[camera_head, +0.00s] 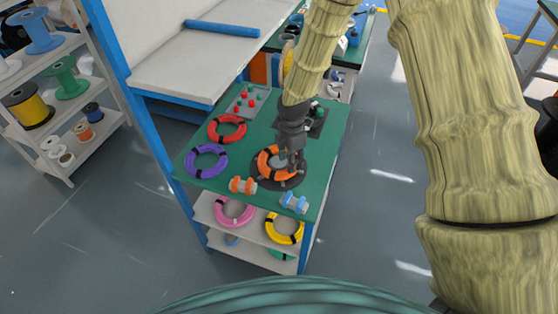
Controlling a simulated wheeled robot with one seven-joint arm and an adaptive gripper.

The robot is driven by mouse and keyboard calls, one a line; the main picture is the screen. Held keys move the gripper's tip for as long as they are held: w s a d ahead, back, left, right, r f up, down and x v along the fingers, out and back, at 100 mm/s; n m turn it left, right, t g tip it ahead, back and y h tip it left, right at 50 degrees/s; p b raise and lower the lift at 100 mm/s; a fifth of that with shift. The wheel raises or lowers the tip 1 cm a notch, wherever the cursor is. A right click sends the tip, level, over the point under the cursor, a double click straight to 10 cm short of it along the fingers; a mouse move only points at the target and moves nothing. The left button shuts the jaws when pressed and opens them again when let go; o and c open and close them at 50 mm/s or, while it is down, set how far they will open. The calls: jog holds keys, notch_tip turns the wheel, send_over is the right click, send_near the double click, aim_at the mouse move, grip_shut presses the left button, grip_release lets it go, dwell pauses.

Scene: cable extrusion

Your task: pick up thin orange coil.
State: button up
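The thin orange coil (265,166) with dark bands lies on a round dark disc (262,182) on the green table top. My gripper (291,165) points down over the right part of the coil and hides some of it. The fingertips look close to the coil, but the view is too small to tell whether they touch it or how far apart they are.
A red coil (213,132) and a purple coil (194,161) lie left on the green table (318,165). An orange spool (243,186) and a blue spool (294,202) stand at the front edge. Pink (222,216) and yellow (271,229) coils lie on the shelf below.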

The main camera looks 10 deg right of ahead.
jog(key=shift+s+f+p, duration=0.1)
jog(key=shift+f+p, duration=0.25)
jog(key=shift+f, duration=1.1)
grip_shut()
